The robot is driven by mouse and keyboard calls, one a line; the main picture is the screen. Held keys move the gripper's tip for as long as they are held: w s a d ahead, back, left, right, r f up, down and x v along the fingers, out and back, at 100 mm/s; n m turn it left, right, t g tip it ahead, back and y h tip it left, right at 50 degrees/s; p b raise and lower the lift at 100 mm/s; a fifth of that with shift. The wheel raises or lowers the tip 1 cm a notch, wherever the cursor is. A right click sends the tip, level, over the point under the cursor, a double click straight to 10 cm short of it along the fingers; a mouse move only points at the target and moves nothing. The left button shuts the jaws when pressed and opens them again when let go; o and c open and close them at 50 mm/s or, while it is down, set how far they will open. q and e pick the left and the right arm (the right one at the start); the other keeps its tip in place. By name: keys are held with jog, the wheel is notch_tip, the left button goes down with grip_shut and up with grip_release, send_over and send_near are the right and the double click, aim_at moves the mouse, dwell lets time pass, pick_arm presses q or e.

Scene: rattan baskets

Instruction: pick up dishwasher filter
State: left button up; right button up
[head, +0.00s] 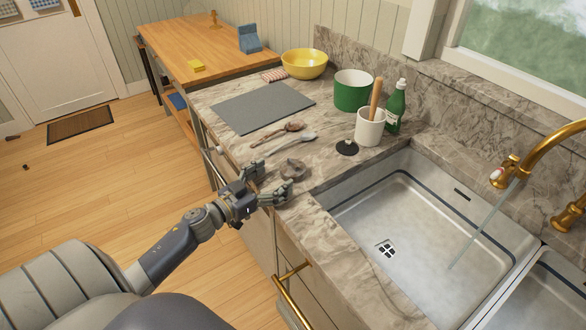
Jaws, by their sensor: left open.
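A small grey-brown round piece, which looks like the dishwasher filter (294,168), lies on the marble counter near its front edge, left of the sink. My left gripper (275,178) reaches in from the left at the counter edge. Its fingers are spread open and empty, with the tips just short of the round piece. From this view I cannot tell whether a fingertip touches it. My right gripper is not in view.
A black disc (347,148), a white crock (369,128), a green bottle (396,110) and a green pot (352,92) stand behind. A wooden spoon (275,133) and a pale spoon (295,141) lie nearby. The sink (420,230) is right, with water running at the tap.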

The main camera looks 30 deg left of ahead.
aim_at(289, 169)
pick_arm(q)
jog(key=shift+w+d, duration=0.1)
jog(key=shift+w, duration=0.15)
jog(key=shift+w+d+r, duration=0.1)
jog(key=shift+w+d, duration=0.05)
jog(key=shift+w, duration=0.35)
jog(key=p+x, duration=0.1)
jog(key=x, duration=0.2)
jog(key=shift+w+d, duration=0.1)
jog(key=shift+d, duration=0.1)
jog(key=shift+w+d+f, duration=0.1)
jog(key=shift+w+f, duration=0.1)
jog(key=shift+w, duration=0.25)
jog(key=shift+c, duration=0.3)
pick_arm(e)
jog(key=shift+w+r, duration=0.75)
pick_arm(q)
jog(key=c, duration=1.1)
